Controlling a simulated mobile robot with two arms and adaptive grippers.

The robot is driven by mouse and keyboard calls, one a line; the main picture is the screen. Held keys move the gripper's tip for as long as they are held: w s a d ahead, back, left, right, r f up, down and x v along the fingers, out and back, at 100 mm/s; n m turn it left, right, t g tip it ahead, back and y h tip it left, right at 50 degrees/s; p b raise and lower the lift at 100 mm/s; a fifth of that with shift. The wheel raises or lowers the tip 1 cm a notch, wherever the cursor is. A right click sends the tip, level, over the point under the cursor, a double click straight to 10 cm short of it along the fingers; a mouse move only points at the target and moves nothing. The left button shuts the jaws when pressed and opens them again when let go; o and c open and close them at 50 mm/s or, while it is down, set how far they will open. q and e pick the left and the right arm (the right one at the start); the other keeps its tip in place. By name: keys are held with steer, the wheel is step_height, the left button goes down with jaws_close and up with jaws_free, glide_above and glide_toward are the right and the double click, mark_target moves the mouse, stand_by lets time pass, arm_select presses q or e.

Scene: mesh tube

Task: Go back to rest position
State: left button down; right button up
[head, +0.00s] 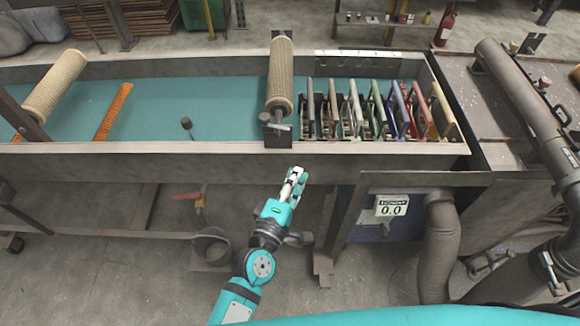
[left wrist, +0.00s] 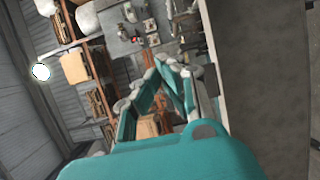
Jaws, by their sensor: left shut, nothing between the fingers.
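My left gripper (head: 295,178) is shut and empty. In the head view it points up toward the front wall of the long metal trough (head: 120,160), below the near end of a mesh tube (head: 281,75). I cannot tell whether it touches the wall. In the left wrist view its closed fingers (left wrist: 163,72) show in the middle, with nothing between them. A second mesh tube (head: 55,85) lies at the trough's left end. My right gripper is in neither view.
The trough's teal floor (head: 190,100) holds an orange strip (head: 113,112) and a row of coloured-handled tools (head: 375,110) at right. A box with a 0.0 display (head: 391,207) and a grey hose (head: 440,245) stand right of my arm. Floor is open at lower left.

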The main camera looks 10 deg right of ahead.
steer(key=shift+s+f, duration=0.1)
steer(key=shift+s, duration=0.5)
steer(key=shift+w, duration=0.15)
